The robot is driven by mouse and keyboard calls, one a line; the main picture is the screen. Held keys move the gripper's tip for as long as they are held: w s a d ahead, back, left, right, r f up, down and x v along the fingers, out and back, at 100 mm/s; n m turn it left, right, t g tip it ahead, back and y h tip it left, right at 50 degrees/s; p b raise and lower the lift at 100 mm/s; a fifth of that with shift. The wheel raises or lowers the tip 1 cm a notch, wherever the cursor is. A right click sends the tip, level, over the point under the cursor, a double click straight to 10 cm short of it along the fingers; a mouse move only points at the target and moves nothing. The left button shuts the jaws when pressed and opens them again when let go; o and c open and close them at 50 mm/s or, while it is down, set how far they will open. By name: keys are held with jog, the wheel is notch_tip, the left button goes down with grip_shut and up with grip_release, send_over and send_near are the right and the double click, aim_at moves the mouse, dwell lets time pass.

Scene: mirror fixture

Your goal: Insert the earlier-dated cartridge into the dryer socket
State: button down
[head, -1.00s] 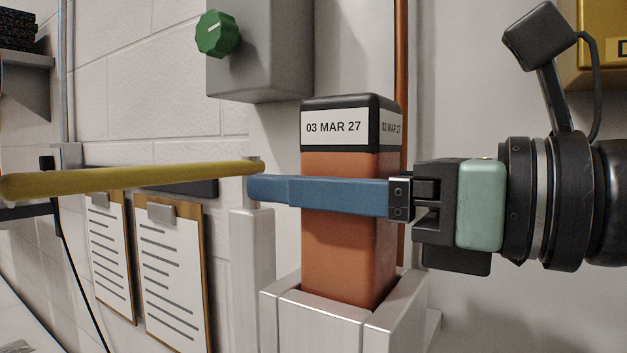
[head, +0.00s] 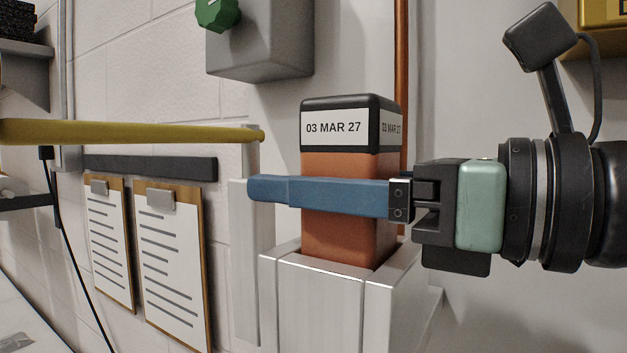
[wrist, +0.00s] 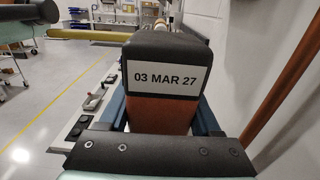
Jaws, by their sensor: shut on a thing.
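An orange-brown cartridge (head: 345,220) with a black cap and a white label reading "03 MAR 27" stands upright in the head view. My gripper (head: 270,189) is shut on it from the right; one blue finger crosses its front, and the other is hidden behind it. The cartridge's lower end is inside the open top of a pale metal socket (head: 318,308), whose front walls hide it; its depth inside cannot be seen. In the wrist view the same cartridge (wrist: 168,78) sits between the blue fingers, label facing the camera. No second dated cartridge is in view.
A yellow bar (head: 120,131) reaches in from the left, its end near the fingertips. A grey box (head: 262,45) with a green knob (head: 217,12) hangs above. A copper pipe (head: 401,60) runs behind the cartridge. Two clipboards (head: 170,260) hang on the left wall.

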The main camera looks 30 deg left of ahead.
aim_at(324, 236)
jog(key=shift+f+b, duration=1.45)
jog(key=shift+f, duration=0.2)
grip_release()
jog(key=shift+f, duration=0.1)
jog(key=shift+d+f, duration=0.1)
jog(key=shift+d, duration=0.35)
jog(key=d+b, duration=0.3)
jog(key=d, duration=0.9)
jog(key=shift+s+r, duration=0.25)
jog(key=shift+r, duration=0.05)
jog(key=shift+s, duration=0.1)
